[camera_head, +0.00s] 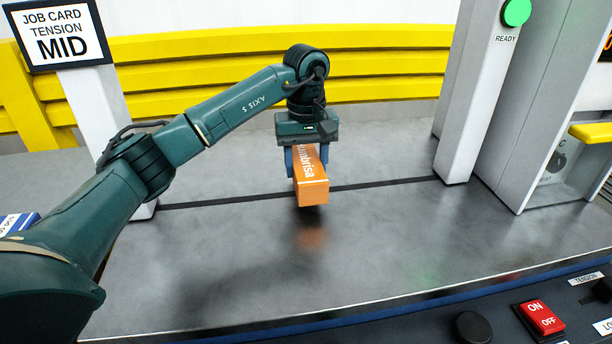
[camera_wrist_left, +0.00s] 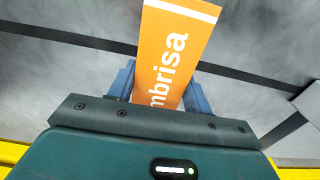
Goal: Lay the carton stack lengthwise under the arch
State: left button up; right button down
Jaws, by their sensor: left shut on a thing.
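The orange carton stack (camera_head: 312,190), with white lettering, is in my left gripper (camera_head: 306,166). The stack's long side runs roughly toward the camera, and it hangs a little above the grey table, with a dark shadow and an orange reflection below. The left wrist view also shows the stack (camera_wrist_left: 176,45) between the blue fingers of the gripper (camera_wrist_left: 160,92). Two pale posts, a left one (camera_head: 97,105) and a right one (camera_head: 472,95), look like the arch's legs; its top is out of view. My right gripper is not in view.
A dark strip (camera_head: 385,185) crosses the grey tabletop (camera_head: 400,245) between the posts. A job card sign (camera_head: 58,35) reads MID. A green READY light (camera_head: 516,12) tops the right post. A red ON/OFF switch (camera_head: 541,319) sits at the front right. The front tabletop is clear.

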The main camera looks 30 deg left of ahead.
aim_at(306, 160)
pick_arm(q)
jog(key=shift+f, duration=1.55)
jog(key=o, duration=1.1)
jog(key=shift+f, duration=0.1)
notch_tip(306, 160, up, 12)
jog(key=shift+r+p, duration=0.15)
jog(key=shift+p, duration=0.45)
